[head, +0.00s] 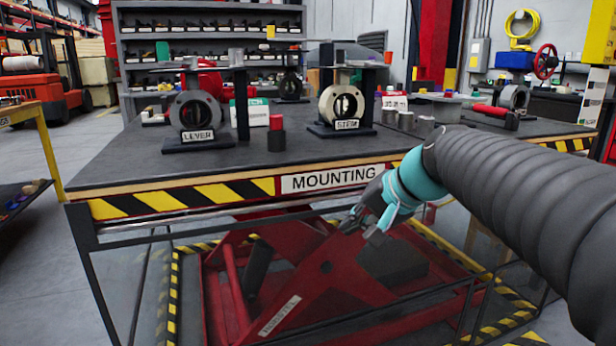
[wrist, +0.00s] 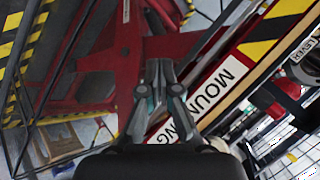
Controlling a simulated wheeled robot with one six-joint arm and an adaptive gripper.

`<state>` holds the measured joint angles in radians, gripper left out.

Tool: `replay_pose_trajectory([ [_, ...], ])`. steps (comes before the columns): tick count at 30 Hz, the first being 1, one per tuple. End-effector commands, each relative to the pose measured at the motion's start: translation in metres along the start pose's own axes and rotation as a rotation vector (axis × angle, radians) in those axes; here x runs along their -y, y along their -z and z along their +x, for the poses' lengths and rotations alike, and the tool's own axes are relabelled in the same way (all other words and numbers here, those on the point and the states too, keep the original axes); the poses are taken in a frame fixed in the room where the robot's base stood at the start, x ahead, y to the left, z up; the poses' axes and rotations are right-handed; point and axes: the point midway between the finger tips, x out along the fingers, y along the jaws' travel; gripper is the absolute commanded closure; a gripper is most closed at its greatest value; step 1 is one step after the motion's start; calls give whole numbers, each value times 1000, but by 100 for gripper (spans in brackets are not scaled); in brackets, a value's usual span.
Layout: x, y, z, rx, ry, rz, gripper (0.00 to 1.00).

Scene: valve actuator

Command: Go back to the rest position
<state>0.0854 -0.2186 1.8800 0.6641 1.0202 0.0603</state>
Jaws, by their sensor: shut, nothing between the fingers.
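My gripper (head: 364,228) is shut and empty. In the head view it hangs in front of the table's front edge, just below the MOUNTING sign (head: 328,178), at the end of my dark ribbed arm coming from the right. In the wrist view my gripper (wrist: 157,66) shows with its fingers together, over the red lift frame (wrist: 100,65) under the table. Two valve stands are on the table: one labelled LEVER (head: 196,112) and one labelled STEM (head: 342,106).
The dark table top (head: 130,160) has bare room at its front left. A small red-capped cylinder (head: 277,134), boxes and cups stand near the valves. A shelf (head: 215,50) is behind. A yellow-framed table (head: 30,112) stands at the left.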

Motion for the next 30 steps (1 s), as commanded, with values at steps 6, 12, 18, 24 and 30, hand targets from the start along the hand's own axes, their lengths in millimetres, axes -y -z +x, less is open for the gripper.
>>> replay_pose_trajectory([
  [6, -112, -89, -7, 20, -331, -238, 100],
  [12, -184, -156, -23, 38, -521, -422, 100],
  [18, -195, -185, -35, 10, -538, -476, 100],
  [24, -187, -186, -42, -20, -525, -489, 100],
  [30, -187, -185, -41, -18, -524, -489, 100],
])
